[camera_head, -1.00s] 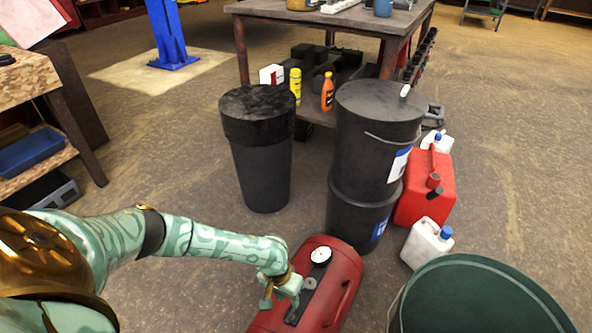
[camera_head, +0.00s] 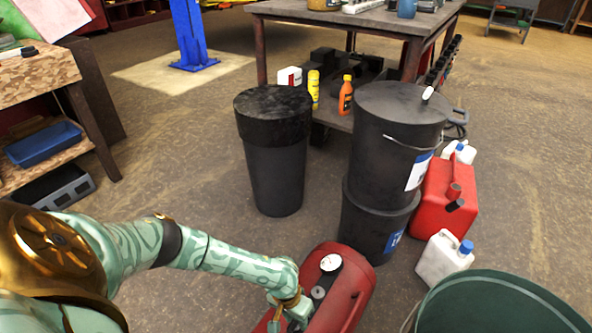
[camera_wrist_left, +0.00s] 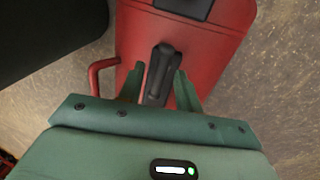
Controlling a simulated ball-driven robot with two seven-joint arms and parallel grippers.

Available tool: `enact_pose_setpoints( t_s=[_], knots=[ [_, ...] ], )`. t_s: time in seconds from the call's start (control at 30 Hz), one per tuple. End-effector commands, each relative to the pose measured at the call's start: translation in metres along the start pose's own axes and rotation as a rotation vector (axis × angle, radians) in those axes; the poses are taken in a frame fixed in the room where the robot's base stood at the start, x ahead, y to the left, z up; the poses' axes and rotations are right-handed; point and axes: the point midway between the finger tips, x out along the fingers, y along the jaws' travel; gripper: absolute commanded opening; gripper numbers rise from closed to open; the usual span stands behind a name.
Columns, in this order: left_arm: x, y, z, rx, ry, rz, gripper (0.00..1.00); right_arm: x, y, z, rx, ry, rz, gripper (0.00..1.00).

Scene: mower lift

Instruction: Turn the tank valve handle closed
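The red tank (camera_head: 345,288) lies on the floor at the lower middle of the head view, with a round white gauge (camera_head: 330,262) on top. In the left wrist view the red tank (camera_wrist_left: 215,35) carries a dark elongated valve handle (camera_wrist_left: 159,75). My left gripper (camera_head: 290,318) is over the tank's near part. In the wrist view the left gripper (camera_wrist_left: 160,88) is open, with one green finger on each side of the handle and a gap showing at both sides. The handle's near end is hidden behind the gripper body. My right gripper is not in view.
A red fuel can (camera_head: 440,205), a white jug (camera_head: 442,258) and a green tub (camera_head: 500,305) are at the right. Open floor lies at the left middle.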

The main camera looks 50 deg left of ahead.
Motion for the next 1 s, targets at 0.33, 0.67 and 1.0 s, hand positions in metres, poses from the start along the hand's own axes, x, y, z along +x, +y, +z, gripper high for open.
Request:
enact_pose_setpoints(
  t_s=[0.33, 0.67, 1.0],
  knots=[
    [-0.0002, 0.0001, 0.0, 0.0, 0.0, 0.0, 0.0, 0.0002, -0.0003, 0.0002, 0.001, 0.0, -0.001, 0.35],
    [0.0, 0.0002, -0.0004, 0.056, -0.011, 0.0, 0.0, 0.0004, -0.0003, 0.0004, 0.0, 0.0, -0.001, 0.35],
    [0.0005, 0.0014, -0.0009, 0.298, -0.06, 0.002, 0.0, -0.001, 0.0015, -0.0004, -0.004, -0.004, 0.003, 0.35]
  ],
)
